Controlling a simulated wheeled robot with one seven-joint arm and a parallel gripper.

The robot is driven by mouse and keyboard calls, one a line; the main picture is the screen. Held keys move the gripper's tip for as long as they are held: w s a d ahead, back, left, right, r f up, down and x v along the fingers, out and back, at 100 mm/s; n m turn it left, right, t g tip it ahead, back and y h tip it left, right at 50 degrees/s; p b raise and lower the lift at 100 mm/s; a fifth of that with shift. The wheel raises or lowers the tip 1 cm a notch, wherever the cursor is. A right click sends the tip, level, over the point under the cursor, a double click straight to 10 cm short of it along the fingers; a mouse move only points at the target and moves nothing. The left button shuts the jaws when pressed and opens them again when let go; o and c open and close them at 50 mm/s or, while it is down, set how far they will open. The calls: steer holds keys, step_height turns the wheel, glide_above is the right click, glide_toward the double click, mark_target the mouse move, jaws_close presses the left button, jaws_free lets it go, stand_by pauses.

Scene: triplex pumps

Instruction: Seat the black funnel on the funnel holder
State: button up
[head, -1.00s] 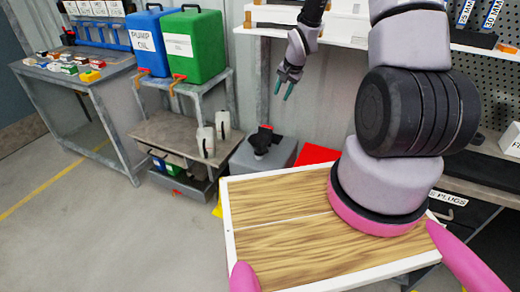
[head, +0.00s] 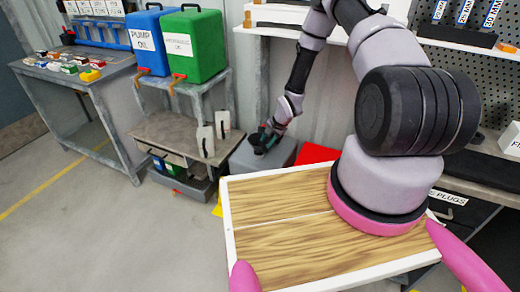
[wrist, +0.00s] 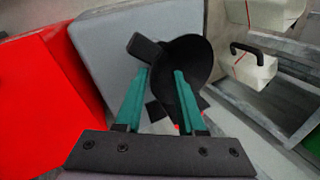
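The black funnel (head: 264,141) is at the top of a grey box (head: 245,160) on the floor beyond my tray. The wrist view shows its wide bowl (wrist: 189,62) and a blocky black tab (wrist: 147,50) at its left. My gripper (head: 270,130) has reached down to the funnel. Its two teal fingers (wrist: 160,72) stand apart, the left by the tab and the right over the bowl. A gap shows between them, and I cannot tell whether either touches the funnel. I cannot make out the funnel holder for certain.
A red box (head: 316,154) stands right beside the grey box. A low stand (head: 172,136) with two white jugs (head: 205,141) is at the left. Green (head: 194,46) and blue (head: 150,40) oil containers stand above it. The floor at left is clear.

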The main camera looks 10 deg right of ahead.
steer(key=x, duration=0.4)
steer(key=shift+d+f, duration=0.2)
steer(key=shift+f, duration=0.25)
jaws_close()
stand_by(1.0)
